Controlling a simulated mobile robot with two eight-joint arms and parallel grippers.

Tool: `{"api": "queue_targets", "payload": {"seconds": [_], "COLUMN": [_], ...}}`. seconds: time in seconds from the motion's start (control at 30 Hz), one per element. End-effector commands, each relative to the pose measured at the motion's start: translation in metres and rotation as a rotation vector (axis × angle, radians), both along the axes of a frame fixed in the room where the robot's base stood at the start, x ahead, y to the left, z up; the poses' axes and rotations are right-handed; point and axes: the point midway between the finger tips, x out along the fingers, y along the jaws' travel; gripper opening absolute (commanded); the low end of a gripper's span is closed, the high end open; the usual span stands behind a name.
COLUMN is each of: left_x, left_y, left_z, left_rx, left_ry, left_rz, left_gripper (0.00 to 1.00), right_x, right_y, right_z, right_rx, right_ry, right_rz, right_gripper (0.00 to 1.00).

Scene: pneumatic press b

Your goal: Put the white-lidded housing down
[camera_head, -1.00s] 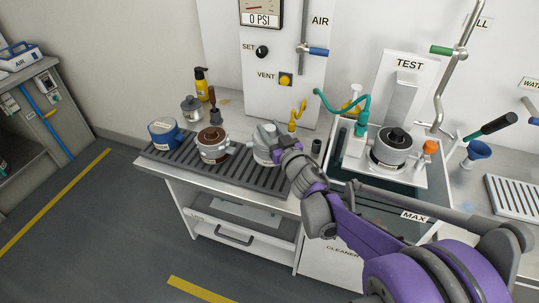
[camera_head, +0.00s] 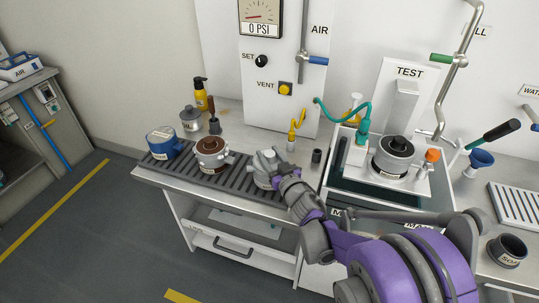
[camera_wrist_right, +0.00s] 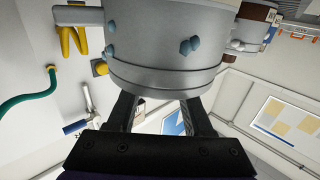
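The white-lidded housing (camera_head: 264,172), a grey round body with a pale top, is at the right part of the grooved mat (camera_head: 222,180). It appears upright, with its base at the mat. My right gripper (camera_head: 281,176) is at its right upper side. In the right wrist view the housing (camera_wrist_right: 165,45) fills the upper middle. My right gripper's fingers (camera_wrist_right: 160,110) reach to its rim and stand apart; their tips are hidden behind it. The gripper seems shut on the housing. My left gripper is not in view.
A brown-lidded housing (camera_head: 211,156) and a blue-lidded housing (camera_head: 162,142) stand left on the mat. A small black cup (camera_head: 316,156) is close on the right.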

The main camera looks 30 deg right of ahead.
Motion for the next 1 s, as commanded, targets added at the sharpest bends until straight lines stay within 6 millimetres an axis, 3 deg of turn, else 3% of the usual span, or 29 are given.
{"api": "queue_targets", "payload": {"seconds": [0.03,0.1,0.13,0.5,1.0], "left_x": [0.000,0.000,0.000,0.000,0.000], "left_y": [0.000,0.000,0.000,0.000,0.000], "left_z": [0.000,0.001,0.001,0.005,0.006], "left_rx": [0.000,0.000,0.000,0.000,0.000], "left_ry": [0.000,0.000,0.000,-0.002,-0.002], "left_rz": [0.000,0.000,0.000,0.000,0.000], "left_gripper": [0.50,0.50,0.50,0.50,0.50], "right_x": [0.000,0.000,0.000,-0.002,-0.099], "right_y": [0.000,0.000,0.000,0.000,0.008], "right_z": [0.001,0.001,0.001,0.006,0.005], "right_rx": [0.000,0.000,0.000,0.000,-0.001], "right_ry": [0.000,0.000,0.000,-0.001,0.000], "right_rz": [0.000,0.000,0.000,0.000,-0.001], "right_gripper": [0.62,0.75,0.76,0.76,0.76]}}
